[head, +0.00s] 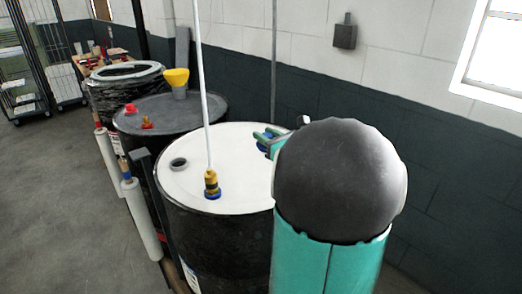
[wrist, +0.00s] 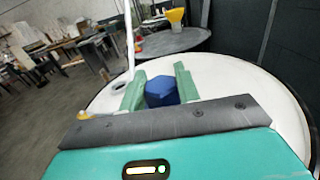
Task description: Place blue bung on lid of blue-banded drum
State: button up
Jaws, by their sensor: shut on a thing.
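The blue bung (wrist: 161,92) is between the green fingers of my gripper (wrist: 160,83) in the wrist view. My gripper is shut on it. In the head view the bung (head: 265,147) shows only partly, at the far right part of a white drum lid (head: 235,150). My gripper (head: 268,139) is over that lid, with my arm hiding the lid's right side. The lid is on a black drum (head: 215,235); no blue band shows clearly on its side. I cannot tell whether the bung touches the lid.
A white pipe (head: 205,90) rises from a brass and blue fitting (head: 211,187) on the lid. Behind stands a grey-lidded drum (head: 185,112) with a yellow funnel (head: 177,79) and red bung (head: 130,108). A wall stands at right.

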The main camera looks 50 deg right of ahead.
jog(key=w+d+f, duration=0.3)
jog(key=w+f, duration=0.1)
jog(key=f, duration=0.1)
jog(key=w+d+f, duration=0.2)
jog(key=shift+w+d+f, duration=0.25)
jog(key=shift+d+f, duration=0.05)
notch_tip(320, 180, down, 3)
jog(key=shift+d+r, duration=0.1)
jog(key=shift+r, duration=0.1)
jog(key=shift+f, duration=0.25)
